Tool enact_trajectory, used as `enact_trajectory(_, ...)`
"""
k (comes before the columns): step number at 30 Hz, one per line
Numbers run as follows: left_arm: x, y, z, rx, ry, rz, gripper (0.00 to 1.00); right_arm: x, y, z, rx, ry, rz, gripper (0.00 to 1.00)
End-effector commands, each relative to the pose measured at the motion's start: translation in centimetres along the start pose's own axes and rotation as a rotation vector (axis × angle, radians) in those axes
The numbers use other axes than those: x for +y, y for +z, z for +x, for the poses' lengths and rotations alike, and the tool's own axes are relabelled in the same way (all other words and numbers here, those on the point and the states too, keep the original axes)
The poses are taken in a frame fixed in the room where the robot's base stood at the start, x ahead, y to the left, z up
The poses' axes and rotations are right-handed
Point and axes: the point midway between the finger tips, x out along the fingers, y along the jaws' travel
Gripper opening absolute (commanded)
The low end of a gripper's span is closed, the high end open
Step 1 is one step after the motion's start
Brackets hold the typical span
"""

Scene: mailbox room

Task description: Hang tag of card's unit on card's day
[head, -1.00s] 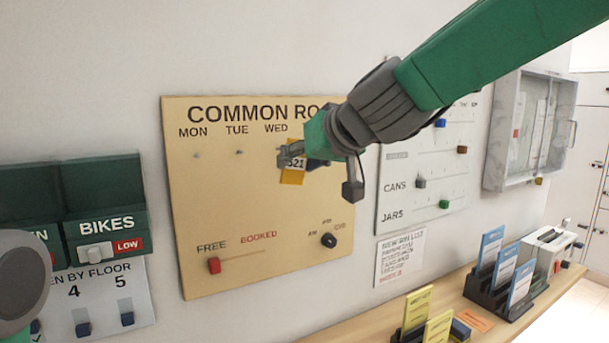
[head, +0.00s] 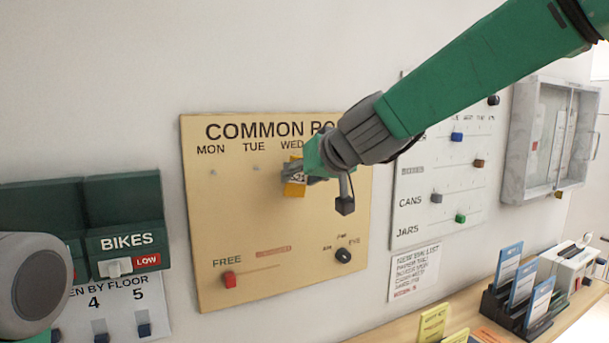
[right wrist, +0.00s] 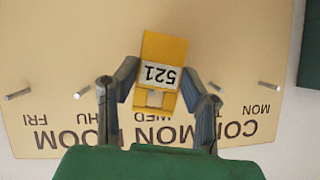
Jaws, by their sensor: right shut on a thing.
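The tan COMMON ROOM board (head: 225,230) hangs on the wall, with day names above a row of pegs. My right gripper (head: 297,176) is shut on a yellow tag (head: 294,189), held at the board just below WED. In the right wrist view, the picture is upside down; the tag (right wrist: 163,50) reads 521 and sits between the fingers (right wrist: 160,98) of that gripper. Bare pegs show for MON (right wrist: 269,86), TUE (right wrist: 214,86), THU (right wrist: 83,93) and FRI (right wrist: 18,94). The WED peg is hidden behind the tag; I cannot tell whether they touch. My left gripper is out of view.
The board has a red slider (head: 229,280) and a black knob (head: 343,255) below. A white slider board (head: 410,215) is to the right. Yellow cards (head: 433,323) and blue cards (head: 522,284) stand on the wooden shelf. A BIKES panel (head: 125,225) is at left.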

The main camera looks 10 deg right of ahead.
Motion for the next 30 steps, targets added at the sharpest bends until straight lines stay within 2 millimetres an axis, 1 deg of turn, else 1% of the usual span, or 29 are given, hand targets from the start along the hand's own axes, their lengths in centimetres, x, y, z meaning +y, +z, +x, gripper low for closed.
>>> enact_trajectory(6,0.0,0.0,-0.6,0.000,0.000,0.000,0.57,0.0,-0.6,1.2,0.000,0.000,0.000,0.12)
enact_trajectory(15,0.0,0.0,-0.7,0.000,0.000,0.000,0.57,0.2,-0.4,2.5,0.000,0.000,0.000,0.12)
enact_trajectory(30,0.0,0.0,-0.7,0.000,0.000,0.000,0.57,0.2,-0.3,2.7,0.000,0.000,0.000,0.12)
